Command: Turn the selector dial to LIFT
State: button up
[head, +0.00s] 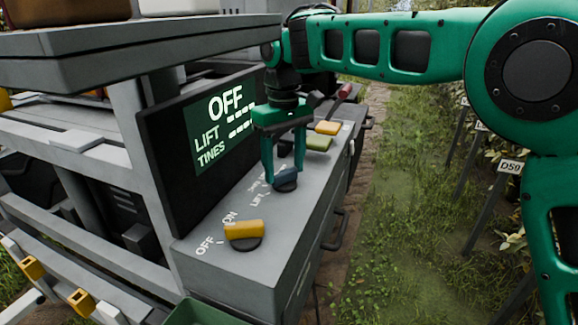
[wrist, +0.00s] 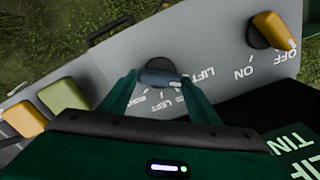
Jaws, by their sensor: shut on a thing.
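The selector dial (head: 287,175) is a blue-grey knob on a dark round base, on the sloping grey console top. In the wrist view the dial (wrist: 158,78) sits among printed labels, with LIFT to its right and LEFT below it. Its bar lies roughly sideways there; I cannot tell which label it points at. My gripper (head: 283,170) comes down from above with one finger on each side of the dial, shut on it. In the wrist view my gripper (wrist: 160,80) partly covers the nearby labels.
A yellow ON/OFF knob (head: 244,230) sits at the console's near end, by OFF. A display (head: 224,125) reads OFF, with dashes beside LIFT and TINES. Green (head: 318,143) and yellow (head: 328,128) blocks stand beyond the dial. A shelf (head: 130,55) overhangs the left.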

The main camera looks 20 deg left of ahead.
aim_at(286, 170)
jog(key=shift+w+d+r+n, duration=0.1)
jog(key=shift+n, duration=0.2)
jog(key=o, duration=1)
jog(key=shift+o, duration=0.2)
jog(key=shift+r, duration=0.1)
notch_tip(286, 170, up, 10)
jog(key=shift+r, duration=0.25)
jog(key=shift+w+d, duration=0.1)
